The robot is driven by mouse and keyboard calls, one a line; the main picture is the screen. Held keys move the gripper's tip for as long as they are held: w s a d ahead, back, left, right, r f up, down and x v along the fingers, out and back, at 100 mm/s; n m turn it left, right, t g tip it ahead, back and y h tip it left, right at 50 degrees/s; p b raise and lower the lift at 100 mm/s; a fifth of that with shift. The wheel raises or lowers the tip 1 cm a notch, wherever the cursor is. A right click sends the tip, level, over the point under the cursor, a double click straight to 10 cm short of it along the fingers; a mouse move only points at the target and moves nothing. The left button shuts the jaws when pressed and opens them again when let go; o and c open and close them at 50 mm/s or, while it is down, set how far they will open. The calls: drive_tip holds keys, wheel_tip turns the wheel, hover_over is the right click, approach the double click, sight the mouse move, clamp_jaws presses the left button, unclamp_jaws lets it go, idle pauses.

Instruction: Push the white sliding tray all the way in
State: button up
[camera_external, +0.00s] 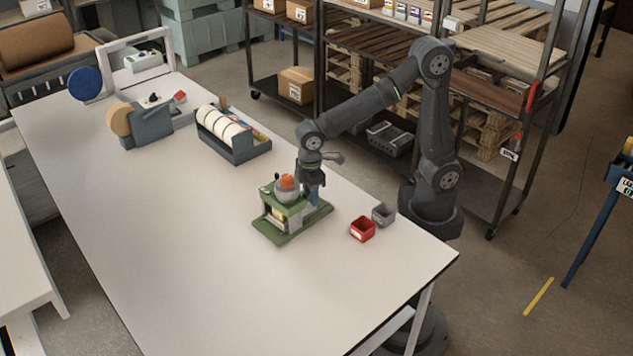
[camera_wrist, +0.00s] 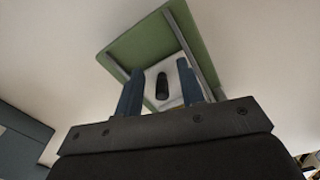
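A small green machine (camera_external: 278,233) with a grey dome and an orange-red top stands on the white table, and my gripper (camera_external: 312,196) points down close beside its right side. In the wrist view the green base (camera_wrist: 150,42) has two grey rails running along it. Between the rails lies the white sliding tray (camera_wrist: 153,76) with a dark upright knob or handle (camera_wrist: 162,87). My two blue fingers (camera_wrist: 160,66) are apart, one on each side of the dark knob, with gaps showing. How far the tray is out cannot be told, as my gripper covers part of it.
A red bin (camera_external: 362,230) and a grey bin (camera_external: 383,214) stand right of the machine near the table edge. A grey rack of white rolls (camera_external: 228,130) and a tape dispenser (camera_external: 140,125) stand further back. The table's front is clear.

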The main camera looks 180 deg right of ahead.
drive_tip(key=shift+r, duration=0.1)
wheel_tip(320, 180, up, 17)
idle(0.5)
idle(0.5)
wheel_tip(320, 180, down, 17)
drive_tip(key=shift+a+r, duration=0.1)
drive_tip(key=shift+f, duration=0.35)
drive_tip(key=shift+s+a+r, duration=0.1)
drive_tip(key=shift+s+a, duration=0.2)
drive_tip(key=shift+s, duration=0.1)
